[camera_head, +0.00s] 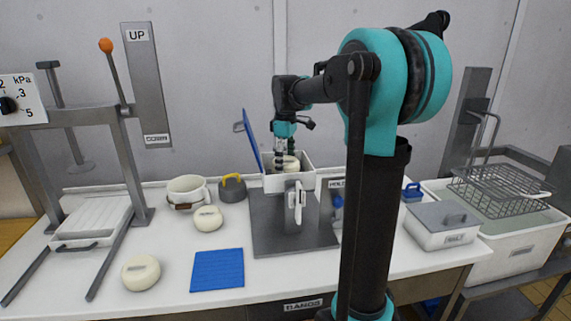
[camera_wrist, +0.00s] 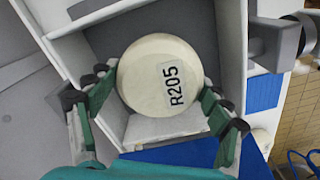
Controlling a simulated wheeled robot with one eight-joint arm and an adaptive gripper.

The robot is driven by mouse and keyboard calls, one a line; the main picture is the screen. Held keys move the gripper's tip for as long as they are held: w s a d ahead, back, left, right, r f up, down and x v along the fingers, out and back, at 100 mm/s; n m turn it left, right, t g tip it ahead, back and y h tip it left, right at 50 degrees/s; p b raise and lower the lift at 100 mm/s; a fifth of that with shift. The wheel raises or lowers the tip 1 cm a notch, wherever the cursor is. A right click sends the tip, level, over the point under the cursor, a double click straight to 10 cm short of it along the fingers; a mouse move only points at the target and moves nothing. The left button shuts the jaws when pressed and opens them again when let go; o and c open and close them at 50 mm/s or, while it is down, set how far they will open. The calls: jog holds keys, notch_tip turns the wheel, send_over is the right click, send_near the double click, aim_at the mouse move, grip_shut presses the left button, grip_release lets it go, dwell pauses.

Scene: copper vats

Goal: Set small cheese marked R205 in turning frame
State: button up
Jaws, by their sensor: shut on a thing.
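The small cheese marked R205 (camera_wrist: 152,84) is a round, cream-coloured wheel with its label facing the wrist camera. It is inside the white box of the turning frame (camera_wrist: 228,45), between the box's walls. In the head view the turning frame (camera_head: 274,183) stands on a grey base, its blue flap (camera_head: 251,140) upright at the left. A little of the cheese (camera_head: 291,164) shows there below my gripper (camera_head: 285,158). My gripper (camera_wrist: 160,88) points down into the box, its fingers shut on opposite sides of the cheese. I cannot tell whether the cheese touches the box floor.
Two other cheeses (camera_head: 208,218) (camera_head: 141,273) and a blue mat (camera_head: 217,270) lie in front to the left. A white pot (camera_head: 186,189) and a yellow-handled grey weight (camera_head: 232,189) stand behind. A press (camera_head: 127,165) is at left; a lidded box (camera_head: 443,226) and basin (camera_head: 515,238) at right.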

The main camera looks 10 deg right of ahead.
jog(key=shift+f, duration=0.75)
dwell(0.6)
jog(key=o, duration=1.6)
jog(key=shift+c, duration=0.2)
jog(key=shift+r, duration=3.5)
